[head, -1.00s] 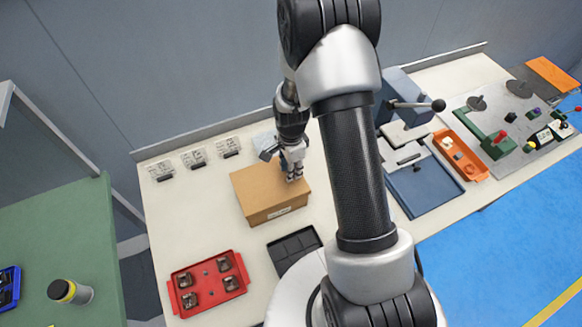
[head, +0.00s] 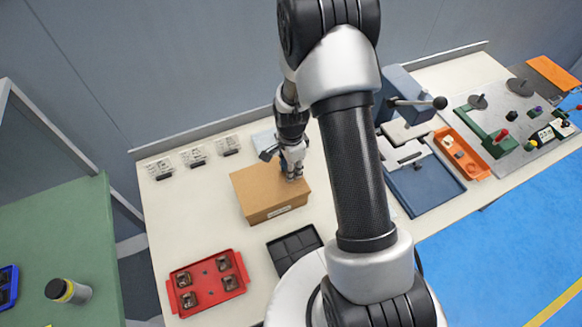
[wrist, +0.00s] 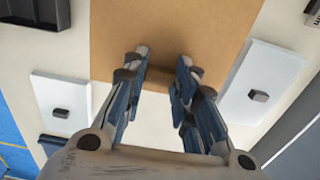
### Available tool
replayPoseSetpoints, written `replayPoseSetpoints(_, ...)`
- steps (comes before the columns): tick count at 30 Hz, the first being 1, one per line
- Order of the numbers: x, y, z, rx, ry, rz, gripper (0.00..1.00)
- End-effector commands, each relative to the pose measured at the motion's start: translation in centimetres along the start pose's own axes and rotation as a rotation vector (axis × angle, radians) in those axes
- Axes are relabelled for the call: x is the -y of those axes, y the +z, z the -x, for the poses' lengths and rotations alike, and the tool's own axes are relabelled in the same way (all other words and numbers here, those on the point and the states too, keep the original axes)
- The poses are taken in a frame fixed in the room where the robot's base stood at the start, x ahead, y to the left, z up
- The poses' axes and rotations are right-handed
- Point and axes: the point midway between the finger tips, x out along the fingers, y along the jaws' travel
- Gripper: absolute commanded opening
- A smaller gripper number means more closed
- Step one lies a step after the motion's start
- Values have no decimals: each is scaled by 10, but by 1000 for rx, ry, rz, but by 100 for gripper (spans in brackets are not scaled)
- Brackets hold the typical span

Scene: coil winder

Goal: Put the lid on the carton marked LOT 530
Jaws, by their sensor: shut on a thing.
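A brown carton (head: 268,212) stands on the white table, with a small white label on its front side, too small to read. Its top is covered by a flat brown lid (head: 255,182), which fills the upper middle of the wrist view (wrist: 170,28). My gripper (head: 294,177) points down at the right part of this top. In the wrist view my gripper (wrist: 158,78) has its fingers on both sides of a small brown block at the lid's edge and is shut on it. Whether the lid sits fully down on the carton is hard to tell.
White plates with grey knobs lie on both sides of the carton in the wrist view (wrist: 62,108) (wrist: 262,82). A black tray (head: 295,250) and a red tray (head: 208,283) stand in front. Several clear cases (head: 194,157) stand behind left. A lever press (head: 405,100) stands right.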

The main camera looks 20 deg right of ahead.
Motion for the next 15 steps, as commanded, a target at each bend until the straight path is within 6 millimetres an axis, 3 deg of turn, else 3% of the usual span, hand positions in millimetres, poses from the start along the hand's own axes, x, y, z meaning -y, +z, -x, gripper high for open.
replayPoseSetpoints(15,0,0,-3,0,0,0,7)
